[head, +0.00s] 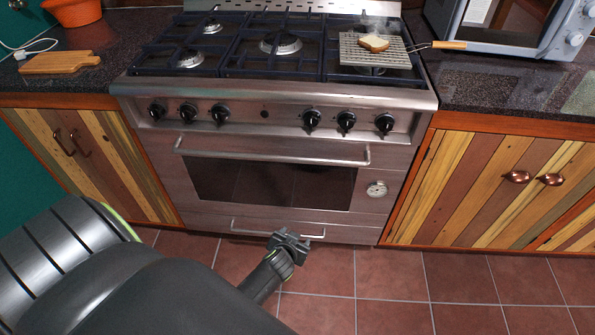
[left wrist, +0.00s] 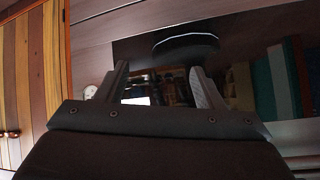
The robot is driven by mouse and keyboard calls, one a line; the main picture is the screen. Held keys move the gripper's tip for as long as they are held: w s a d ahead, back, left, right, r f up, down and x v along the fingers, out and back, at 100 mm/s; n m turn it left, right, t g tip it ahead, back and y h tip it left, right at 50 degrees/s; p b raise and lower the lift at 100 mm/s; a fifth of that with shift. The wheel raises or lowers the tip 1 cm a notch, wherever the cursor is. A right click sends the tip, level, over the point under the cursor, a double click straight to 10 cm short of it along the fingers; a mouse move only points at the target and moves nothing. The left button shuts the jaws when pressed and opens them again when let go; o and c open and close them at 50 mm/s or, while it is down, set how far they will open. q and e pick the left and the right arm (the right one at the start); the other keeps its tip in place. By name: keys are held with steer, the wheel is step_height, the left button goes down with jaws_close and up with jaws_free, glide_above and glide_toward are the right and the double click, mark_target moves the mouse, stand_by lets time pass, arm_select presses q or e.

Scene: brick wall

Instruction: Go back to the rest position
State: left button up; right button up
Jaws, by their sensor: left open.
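My left gripper (head: 290,240) is low in front of the stainless steel oven (head: 270,180), near its lower drawer handle (head: 250,228). I cannot tell whether it touches the handle. In the left wrist view my left gripper (left wrist: 158,80) has its two fingers spread apart with nothing held between them. Behind them are the oven front and its dark, reflecting door glass. My right gripper is in neither view.
A slice of bread (head: 374,43) lies on a grill pan (head: 395,58) on the hob's right side. A cutting board (head: 60,62) is on the left counter; a microwave (head: 500,25) stands on the right. The tiled floor (head: 450,280) at right is clear.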

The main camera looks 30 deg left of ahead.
arm_select(q)
steer(key=s+f+g+p, duration=0.2)
steer(key=s+f, duration=0.3)
steer(key=s, duration=0.7)
steer(key=s+f+g+h+p, duration=0.1)
steer(key=s+f, duration=0.4)
steer(key=s, duration=0.8)
steer(key=s+f+g+h+p, duration=0.1)
steer(key=s+f+g+p, duration=0.2)
steer(key=s, duration=1)
step_height(320, 180, down, 3)
steer(key=shift+s+a+r+g, duration=0.15)
steer(key=shift+a+g, duration=0.3)
steer(key=shift+g, duration=0.75)
